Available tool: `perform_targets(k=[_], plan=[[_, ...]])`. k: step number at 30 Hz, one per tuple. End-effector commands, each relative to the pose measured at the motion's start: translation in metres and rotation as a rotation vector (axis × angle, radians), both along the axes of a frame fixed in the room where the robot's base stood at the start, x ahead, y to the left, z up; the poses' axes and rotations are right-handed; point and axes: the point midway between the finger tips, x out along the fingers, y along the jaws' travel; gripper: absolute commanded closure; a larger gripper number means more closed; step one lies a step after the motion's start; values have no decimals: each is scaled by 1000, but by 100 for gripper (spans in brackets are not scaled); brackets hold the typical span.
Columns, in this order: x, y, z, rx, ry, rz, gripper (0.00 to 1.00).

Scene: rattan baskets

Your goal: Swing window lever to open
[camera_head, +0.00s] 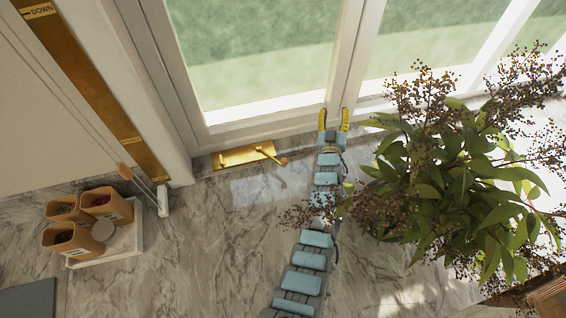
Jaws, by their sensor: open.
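The window (260,116) has a white frame and glass with green outside. It looks shut. A brass window lever (264,149) sits on a gold plate (235,157) at the foot of the frame, left of centre, its knobbed arm reaching to the right. My gripper (334,116) has two yellow fingers spread apart, with nothing between them. It is to the right of the lever and farther up the picture, near the upright between two panes, apart from the lever. My segmented blue-grey arm comes up from the bottom centre.
A leafy plant with dark berries (440,170) fills the right side, close to my arm, with sprigs beside it. Orange containers (105,207) stand on a white tray (128,247) at left. A brass strip (95,92) lines the left wall.

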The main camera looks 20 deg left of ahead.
Motion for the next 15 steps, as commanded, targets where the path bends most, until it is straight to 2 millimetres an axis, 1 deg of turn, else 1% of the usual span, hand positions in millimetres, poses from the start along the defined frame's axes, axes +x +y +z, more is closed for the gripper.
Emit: perform_targets(k=[1,6,10,12,15], plan=[[14,-1,-5,-11,38,-15,49],[51,-11,-19,-44,185,-79,49],[72,-21,-27,-61,291,-131,49],[80,-27,-34,-69,353,-162,49],[89,-33,-36,-75,424,-199,49]])
